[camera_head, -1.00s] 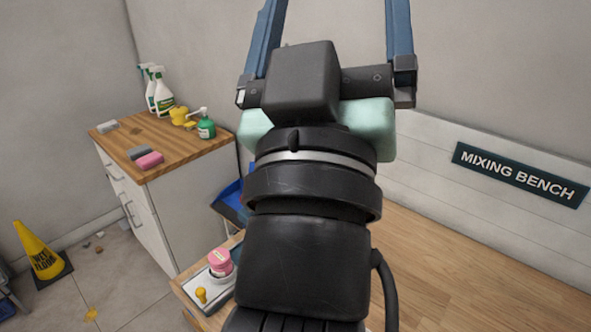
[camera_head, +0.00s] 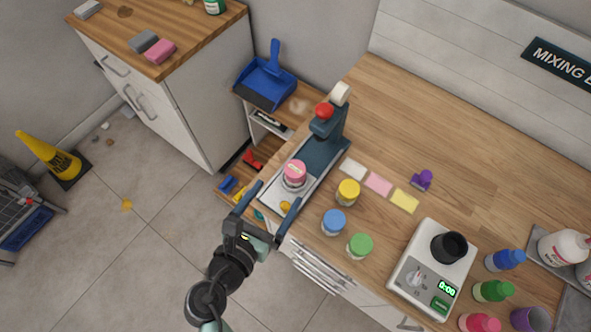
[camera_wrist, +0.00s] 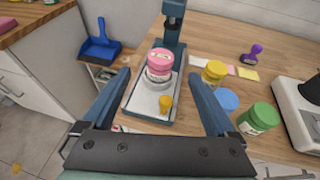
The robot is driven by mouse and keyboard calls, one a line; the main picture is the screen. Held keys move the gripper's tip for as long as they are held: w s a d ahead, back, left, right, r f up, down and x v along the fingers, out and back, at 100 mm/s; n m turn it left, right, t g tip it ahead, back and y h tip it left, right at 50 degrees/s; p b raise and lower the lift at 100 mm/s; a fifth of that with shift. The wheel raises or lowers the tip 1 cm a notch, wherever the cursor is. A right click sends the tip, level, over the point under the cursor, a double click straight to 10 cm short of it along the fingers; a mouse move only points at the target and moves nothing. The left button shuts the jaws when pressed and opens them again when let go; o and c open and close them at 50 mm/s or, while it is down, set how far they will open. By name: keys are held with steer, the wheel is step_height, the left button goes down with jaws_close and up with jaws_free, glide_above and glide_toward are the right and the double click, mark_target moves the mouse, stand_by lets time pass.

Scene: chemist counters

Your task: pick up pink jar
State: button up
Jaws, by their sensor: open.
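The pink jar (camera_head: 295,174) has a pink lid and a pale label. It stands upright on the light plate of a dark blue press-like stand (camera_head: 326,152) at the bench's left end. My gripper (camera_head: 268,205) is open and empty, short of the jar at the bench's front edge. Its two blue fingers also show in the wrist view (camera_wrist: 160,92).
Yellow (camera_head: 348,192), blue (camera_head: 333,222) and green (camera_head: 360,246) jars stand right of the stand. A scale (camera_head: 432,270) with a black cup is farther right. The stand's upright with a red knob rises behind the jar. A blue dustpan (camera_head: 266,82) lies on a side shelf.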

mark_target(294, 170)
steer(key=p+x, duration=0.1)
steer(key=x, duration=0.9)
steer(key=shift+r, duration=0.1)
jaws_close()
